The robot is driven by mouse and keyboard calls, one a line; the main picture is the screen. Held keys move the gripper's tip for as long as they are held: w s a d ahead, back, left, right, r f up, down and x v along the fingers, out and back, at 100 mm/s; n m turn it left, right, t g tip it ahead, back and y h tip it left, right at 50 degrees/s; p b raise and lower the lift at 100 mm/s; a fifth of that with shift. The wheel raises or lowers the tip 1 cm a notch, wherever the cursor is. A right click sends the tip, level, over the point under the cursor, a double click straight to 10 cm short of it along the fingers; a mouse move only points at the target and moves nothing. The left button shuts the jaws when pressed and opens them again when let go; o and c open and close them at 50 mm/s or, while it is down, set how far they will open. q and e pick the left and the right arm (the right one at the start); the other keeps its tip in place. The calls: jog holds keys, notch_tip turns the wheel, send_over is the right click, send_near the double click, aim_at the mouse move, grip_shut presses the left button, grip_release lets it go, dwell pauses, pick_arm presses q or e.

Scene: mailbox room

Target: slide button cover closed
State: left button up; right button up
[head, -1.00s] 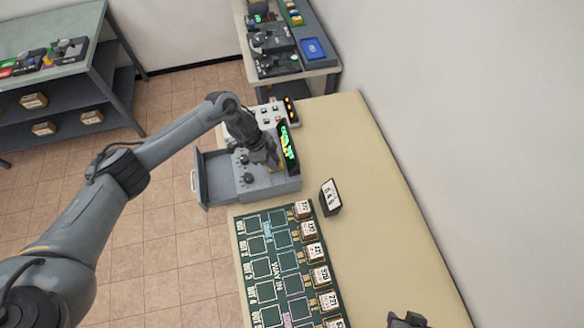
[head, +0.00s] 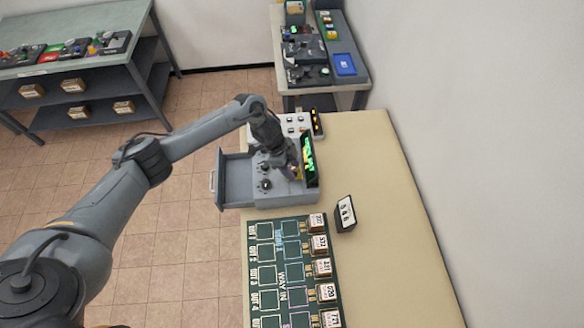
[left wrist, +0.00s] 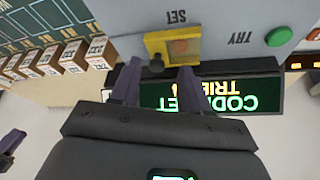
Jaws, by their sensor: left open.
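The yellow button cover (left wrist: 158,37) sits on the grey box's face by the SET label in the left wrist view, with an orange-brown surface inside its frame and a small dark knob (left wrist: 156,62) at its edge. My left gripper (left wrist: 158,72) is open, its two fingers pointing at the cover with the knob between their tips; contact cannot be told. In the head view my left gripper (head: 293,172) is over the grey box (head: 285,190) and hides much of the cover. A dark gripper part, apparently my right one (left wrist: 11,145), shows at the left wrist view's edge.
A lit green display (head: 309,158) stands at the box's right side. A green TRY button (left wrist: 279,37) is beside the cover. An open drawer (head: 234,180) juts left. A green slot board (head: 285,270) with blocks and a small number stand (head: 345,213) are nearer. The table's right side is clear.

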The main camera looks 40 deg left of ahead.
pick_arm(q)
jog(key=v, duration=1)
jog(key=shift+b, duration=0.3)
jog(key=shift+r, duration=0.15)
